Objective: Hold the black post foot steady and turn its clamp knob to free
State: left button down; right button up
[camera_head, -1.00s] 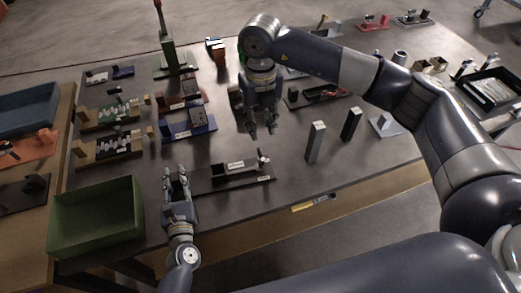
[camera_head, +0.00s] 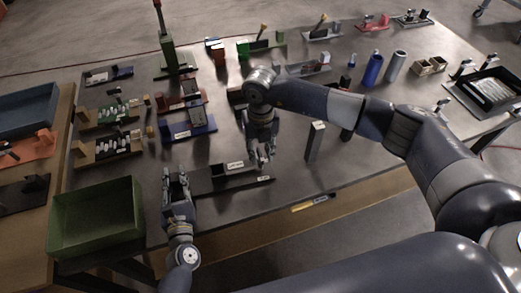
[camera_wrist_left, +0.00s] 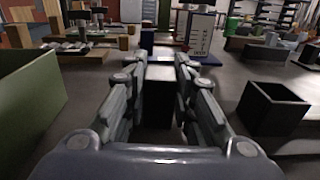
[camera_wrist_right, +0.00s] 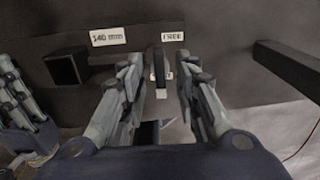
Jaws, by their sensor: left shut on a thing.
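The black post foot (camera_head: 228,185) lies near the table's front edge, with white labels on it. In the right wrist view its dark square socket (camera_wrist_right: 66,68) and labels reading "140 mm" and "FREE" show. My left gripper (camera_head: 176,176) is shut on the foot's left end; a dark part (camera_wrist_left: 160,85) shows between its fingers. The clamp knob (camera_wrist_right: 158,62) is a narrow dark upright lever at the foot's right part. My right gripper (camera_head: 264,153) is over it, open, with one finger on each side and visible gaps. The knob is hidden by the fingers in the head view.
A green bin (camera_head: 137,210) stands left of my left gripper. An upright post (camera_head: 314,142) stands right of my right gripper. Blue (camera_head: 190,130) and other coloured fixtures sit behind the foot. The table's front edge is close by.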

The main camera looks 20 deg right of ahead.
jog(key=shift+f, duration=0.1)
grip_shut()
jog(key=shift+n, duration=0.3)
jog(key=n, duration=0.3)
jog(key=shift+n, duration=2.5)
grip_release()
